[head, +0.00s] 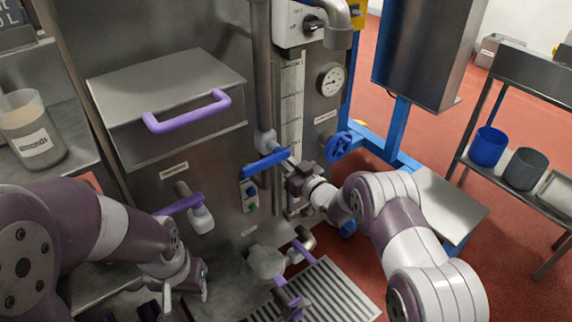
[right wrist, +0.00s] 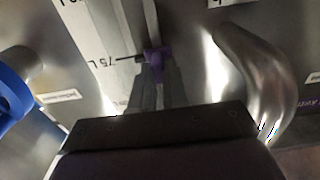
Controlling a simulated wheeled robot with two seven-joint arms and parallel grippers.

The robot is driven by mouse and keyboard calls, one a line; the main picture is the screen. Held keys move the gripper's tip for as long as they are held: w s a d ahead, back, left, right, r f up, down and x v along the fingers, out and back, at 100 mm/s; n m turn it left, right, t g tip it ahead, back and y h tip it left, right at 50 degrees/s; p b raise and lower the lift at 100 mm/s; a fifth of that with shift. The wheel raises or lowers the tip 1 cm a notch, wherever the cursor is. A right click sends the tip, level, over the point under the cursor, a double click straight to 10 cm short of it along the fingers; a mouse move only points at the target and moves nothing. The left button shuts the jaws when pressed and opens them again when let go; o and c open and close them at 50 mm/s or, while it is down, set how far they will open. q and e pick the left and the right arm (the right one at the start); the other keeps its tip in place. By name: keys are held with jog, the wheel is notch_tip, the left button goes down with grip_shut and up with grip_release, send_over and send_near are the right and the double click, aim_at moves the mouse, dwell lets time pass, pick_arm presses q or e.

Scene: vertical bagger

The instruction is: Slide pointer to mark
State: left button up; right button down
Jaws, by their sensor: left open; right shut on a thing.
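The purple pointer (right wrist: 154,60) sits on the upright slot of the white scale (right wrist: 95,45) in the right wrist view. A black tick (right wrist: 128,60) beside the printed "75 L" lies about level with it. My right gripper (right wrist: 153,84) is shut on the pointer, its two fingers closed around it. In the head view the scale (head: 291,100) is a tall pale strip on the steel machine, and my right gripper (head: 292,172) is at its lower part, hiding the pointer. My left gripper (head: 174,300) is open and empty at the lower left, away from the scale.
A blue lever (head: 265,162) and a blue handwheel (head: 339,147) flank my right gripper. A curved steel pipe (right wrist: 262,75) stands close at its right in the wrist view.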

jog(key=shift+r, duration=0.15)
jog(key=c, duration=1.1)
grip_release()
jog(key=shift+w+a, duration=0.1)
jog(key=p+v, duration=0.2)
jog(key=v, duration=1)
jog(key=shift+s+d, duration=0.2)
jog(key=shift+s, duration=0.1)
